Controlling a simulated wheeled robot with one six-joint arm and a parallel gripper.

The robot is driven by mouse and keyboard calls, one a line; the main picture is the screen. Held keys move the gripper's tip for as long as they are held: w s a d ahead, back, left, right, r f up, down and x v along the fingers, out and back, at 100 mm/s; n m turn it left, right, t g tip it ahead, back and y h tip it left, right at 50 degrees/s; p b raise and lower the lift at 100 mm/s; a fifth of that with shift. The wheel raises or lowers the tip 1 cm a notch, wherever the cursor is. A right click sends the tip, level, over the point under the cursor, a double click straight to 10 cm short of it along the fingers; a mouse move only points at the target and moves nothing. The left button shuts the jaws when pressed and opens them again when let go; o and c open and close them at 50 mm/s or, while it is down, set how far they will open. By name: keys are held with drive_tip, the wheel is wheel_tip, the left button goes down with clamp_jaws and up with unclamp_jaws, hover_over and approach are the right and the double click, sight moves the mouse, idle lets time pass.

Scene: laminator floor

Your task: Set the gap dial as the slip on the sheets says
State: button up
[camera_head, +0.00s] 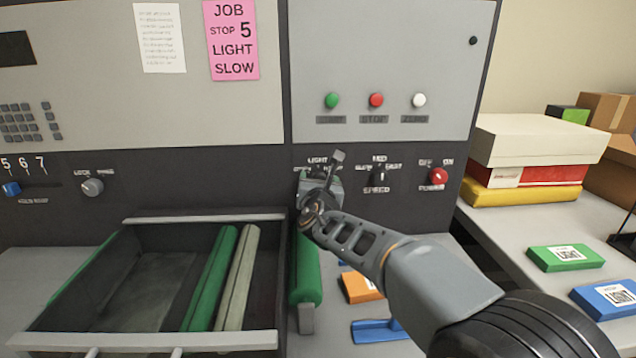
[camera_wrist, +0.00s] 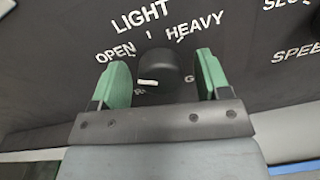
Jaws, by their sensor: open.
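The gap dial (camera_wrist: 156,66) is a dark round knob on the black panel, with OPEN, LIGHT and HEAVY printed around it. A short white mark shows on its left side; I cannot tell for sure which word it points at. My gripper (camera_wrist: 157,80) is open, its two green fingers on either side of the knob, with visible space at each side. In the head view my gripper (camera_head: 321,190) hides the dial. A pink slip (camera_head: 231,40) on the machine front reads JOB, STOP 5, LIGHT, SLOW. A white sheet (camera_head: 159,38) with small print hangs beside it.
A speed switch (camera_head: 378,174) and a red power knob (camera_head: 438,176) sit right of the dial. A drawer (camera_head: 150,342) with rollers stands open below left. Green (camera_head: 566,258) and blue (camera_head: 606,298) packs labelled LIGHT lie on the right table by stacked boxes (camera_head: 540,140).

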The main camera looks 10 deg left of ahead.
drive_tip(key=shift+c, duration=0.2)
drive_tip(key=c, duration=0.9)
